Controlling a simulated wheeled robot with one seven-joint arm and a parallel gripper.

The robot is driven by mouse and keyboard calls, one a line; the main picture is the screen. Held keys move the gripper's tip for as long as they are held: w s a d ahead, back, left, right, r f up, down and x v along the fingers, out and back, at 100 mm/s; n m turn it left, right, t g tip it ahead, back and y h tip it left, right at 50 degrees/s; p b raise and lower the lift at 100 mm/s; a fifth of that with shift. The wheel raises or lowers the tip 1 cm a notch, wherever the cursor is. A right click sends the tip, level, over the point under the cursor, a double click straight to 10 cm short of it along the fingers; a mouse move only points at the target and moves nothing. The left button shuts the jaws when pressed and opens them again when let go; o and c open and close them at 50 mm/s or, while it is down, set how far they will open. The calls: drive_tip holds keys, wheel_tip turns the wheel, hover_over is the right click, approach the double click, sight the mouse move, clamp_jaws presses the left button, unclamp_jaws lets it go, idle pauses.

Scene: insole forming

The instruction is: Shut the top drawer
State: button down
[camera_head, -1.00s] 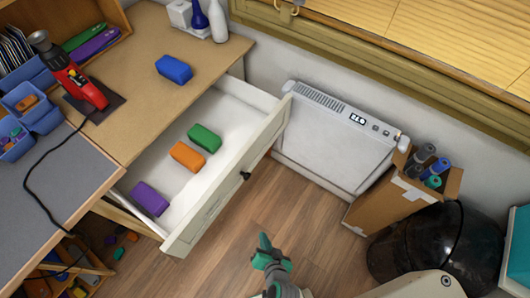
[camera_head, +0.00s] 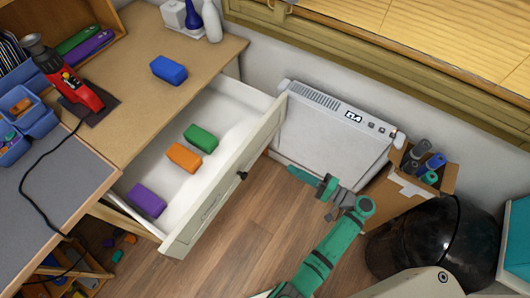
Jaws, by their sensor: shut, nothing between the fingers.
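The top drawer (camera_head: 207,203) is white and stands pulled out from the wooden desk. Its front has a dark knob (camera_head: 242,176). A purple block (camera_head: 147,200), an orange block (camera_head: 184,158) and a green block (camera_head: 201,137) lie inside it. My gripper (camera_head: 309,178) is shut and empty, to the right of the drawer front and apart from it, in front of the heater. My green arm reaches up from the bottom of the picture.
A white heater (camera_head: 335,135) stands against the wall. A cardboard box (camera_head: 400,190) with rolls and a black bin (camera_head: 425,243) stand at right. A blue block (camera_head: 169,70) and a red tool (camera_head: 75,88) sit on the desk (camera_head: 130,105). The wood floor (camera_head: 245,240) before the drawer is clear.

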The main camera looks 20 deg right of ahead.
approach(256, 148)
drive_tip(key=x, duration=0.6)
drive_tip(key=shift+a+r, duration=0.25)
drive_tip(key=shift+a, duration=0.05)
drive_tip(key=shift+w, duration=0.1)
